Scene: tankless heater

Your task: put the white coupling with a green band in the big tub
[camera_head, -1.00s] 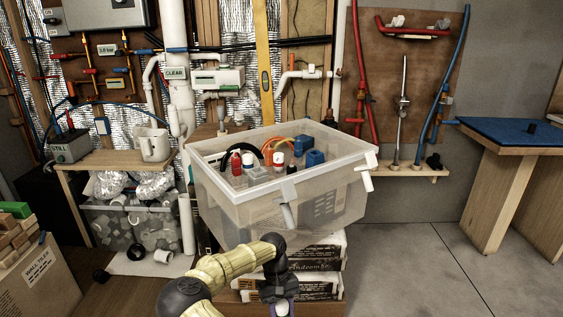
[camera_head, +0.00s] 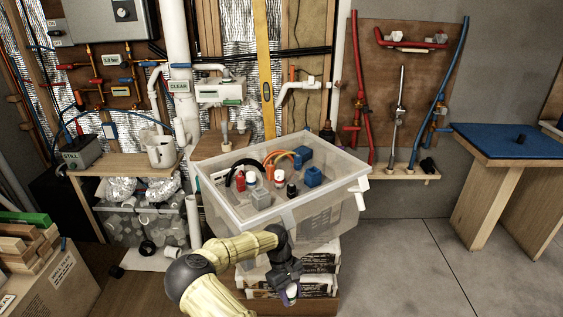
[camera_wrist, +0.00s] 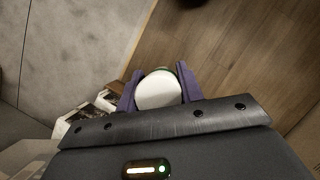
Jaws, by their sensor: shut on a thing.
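My gripper (camera_head: 290,292) is low in front of the big tub, at the bottom of the head view. Its purple fingers are shut on a round white piece, the white coupling (camera_head: 292,290). The big tub (camera_head: 312,217) is translucent and open-topped, and stands just behind and above my gripper. Inside lie red, white, blue, grey and black items and an orange hose.
The big tub rests on stacked printed bags (camera_head: 318,262). A lower clear bin (camera_head: 120,222) with foil and fittings sits under the wooden shelf (camera_head: 118,160) at left. A box of wood blocks (camera_head: 55,285) is at lower left. The floor at right is clear.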

